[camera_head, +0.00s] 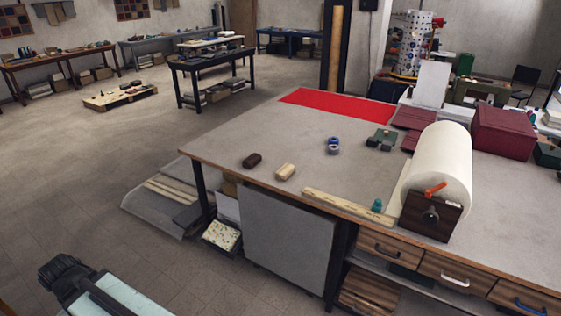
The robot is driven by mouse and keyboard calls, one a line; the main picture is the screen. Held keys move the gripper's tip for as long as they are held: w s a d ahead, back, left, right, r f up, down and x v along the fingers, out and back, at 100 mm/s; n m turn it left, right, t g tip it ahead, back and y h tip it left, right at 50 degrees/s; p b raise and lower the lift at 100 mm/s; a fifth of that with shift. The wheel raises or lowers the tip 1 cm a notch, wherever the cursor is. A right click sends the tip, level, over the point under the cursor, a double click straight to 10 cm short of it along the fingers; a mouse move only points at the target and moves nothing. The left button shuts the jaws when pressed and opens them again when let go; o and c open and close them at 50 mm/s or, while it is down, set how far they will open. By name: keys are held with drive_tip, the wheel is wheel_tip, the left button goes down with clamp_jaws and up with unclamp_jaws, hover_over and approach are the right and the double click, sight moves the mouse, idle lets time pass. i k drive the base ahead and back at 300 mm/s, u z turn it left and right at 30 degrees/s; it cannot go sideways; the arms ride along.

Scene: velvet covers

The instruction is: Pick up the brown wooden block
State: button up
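A dark brown block (252,160) lies on the grey top of the large workbench (235,142), near its front edge at the left. A lighter tan wooden block (286,172) lies just to its right, a little apart. My gripper (58,268) appears to be the dark end of my arm at the lower left, over the floor and well away from both blocks. Its fingers cannot be made out, so I cannot tell whether it is open or shut.
A wooden strip (345,206) lies along the bench's front edge, beside a large white roll (440,165). Boards (165,205) lean low by the bench's left end. Floor at left is open.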

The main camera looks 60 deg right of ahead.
sight(254, 160)
drive_tip(key=z, duration=0.35)
drive_tip(key=k, duration=0.45)
drive_tip(key=z, duration=0.55)
drive_tip(key=i, duration=0.75)
drive_tip(key=u, duration=0.65)
drive_tip(key=i, duration=1)
drive_tip(key=z, duration=0.05)
